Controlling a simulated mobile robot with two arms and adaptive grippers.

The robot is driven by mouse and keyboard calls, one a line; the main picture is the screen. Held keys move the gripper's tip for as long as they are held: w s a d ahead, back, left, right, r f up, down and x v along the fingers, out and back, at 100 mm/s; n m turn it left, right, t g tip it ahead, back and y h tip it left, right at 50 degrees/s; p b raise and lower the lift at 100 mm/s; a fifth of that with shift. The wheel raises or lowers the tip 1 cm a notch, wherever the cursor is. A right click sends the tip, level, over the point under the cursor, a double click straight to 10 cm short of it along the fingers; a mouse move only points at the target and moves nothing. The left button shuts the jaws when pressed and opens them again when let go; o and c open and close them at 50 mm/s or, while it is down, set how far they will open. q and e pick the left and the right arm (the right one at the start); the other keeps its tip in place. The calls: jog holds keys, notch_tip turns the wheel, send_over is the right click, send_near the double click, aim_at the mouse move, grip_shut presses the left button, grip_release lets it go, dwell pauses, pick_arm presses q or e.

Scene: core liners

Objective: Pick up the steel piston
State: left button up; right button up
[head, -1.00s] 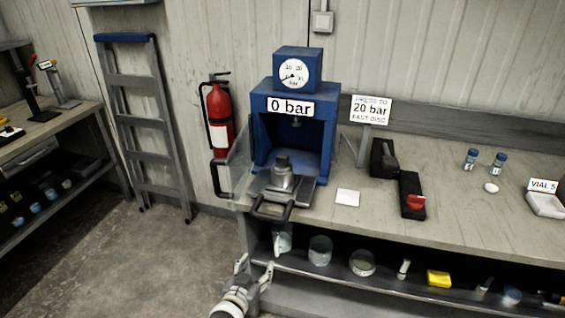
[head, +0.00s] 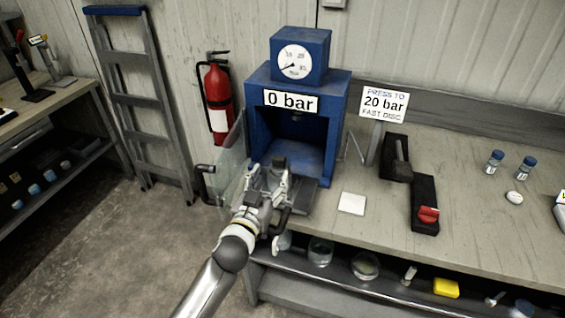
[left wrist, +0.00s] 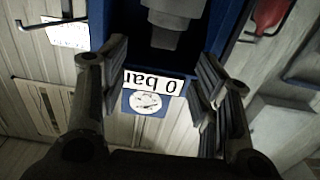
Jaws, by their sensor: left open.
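The steel piston (left wrist: 174,22) shows in the left wrist view as a grey stepped cylinder at the top of the picture, beyond and between my finger pads. My left gripper (head: 271,180) is open, in front of the blue press (head: 338,100), at its tray. It also shows in the left wrist view (left wrist: 163,62), with a wide gap between its pads and nothing held. In the head view the gripper mostly hides the piston. I cannot tell how far the pads are from it. My right gripper is not in view.
A clear guard panel (head: 231,165) stands at the press's left side. The gauge label (head: 291,102) reads 0 bar. A white square (head: 352,203), a black holder with a red part (head: 425,205) and vials (head: 494,161) lie right on the bench. A shelf below holds several dishes.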

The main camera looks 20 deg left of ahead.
aim_at(279, 157)
pick_arm(q)
jog(key=w, duration=0.3)
jog(key=shift+w+r+p, duration=0.2)
jog(key=shift+p, duration=0.15)
jog(key=shift+w+d, duration=0.1)
jog(key=shift+w, duration=0.15)
jog(key=shift+w+p, duration=0.5)
jog(key=shift+w, duration=0.4)
jog(key=shift+w+a+f, duration=0.1)
jog(key=shift+w+a, duration=0.1)
jog(key=shift+w, duration=1.2)
jog(key=shift+w+f, duration=0.1)
jog(key=shift+w, duration=0.15)
grip_shut()
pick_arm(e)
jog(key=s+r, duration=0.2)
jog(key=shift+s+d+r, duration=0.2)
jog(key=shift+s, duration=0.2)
